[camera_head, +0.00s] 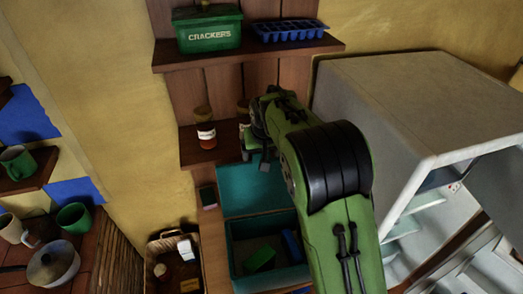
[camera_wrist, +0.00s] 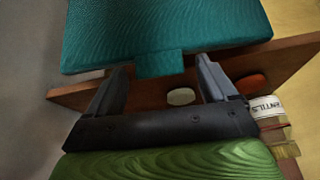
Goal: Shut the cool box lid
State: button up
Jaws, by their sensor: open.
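The teal cool box (camera_head: 232,262) stands open in the head view, with a green block and a blue item inside. Its teal lid (camera_head: 250,190) is raised at the back of the box. In the wrist view the lid (camera_wrist: 165,25) fills the top, with a small tab (camera_wrist: 160,65) on its near edge. My gripper (camera_wrist: 163,66) is open, its two fingers on either side of the tab. I cannot tell whether they touch it. In the head view my gripper (camera_head: 258,155) is by the lid's upper edge, and my arm hides the box's right side.
A wooden shelf (camera_head: 215,155) with jars stands behind the lid; a lentils jar (camera_wrist: 266,108) is close to my right finger in the wrist view. A fridge (camera_head: 400,100) stands at right with its door open. A basket (camera_head: 160,250) sits left of the box.

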jog(key=shift+w+f, duration=0.15)
jog(key=c, duration=1.5)
jog(key=shift+b, duration=0.35)
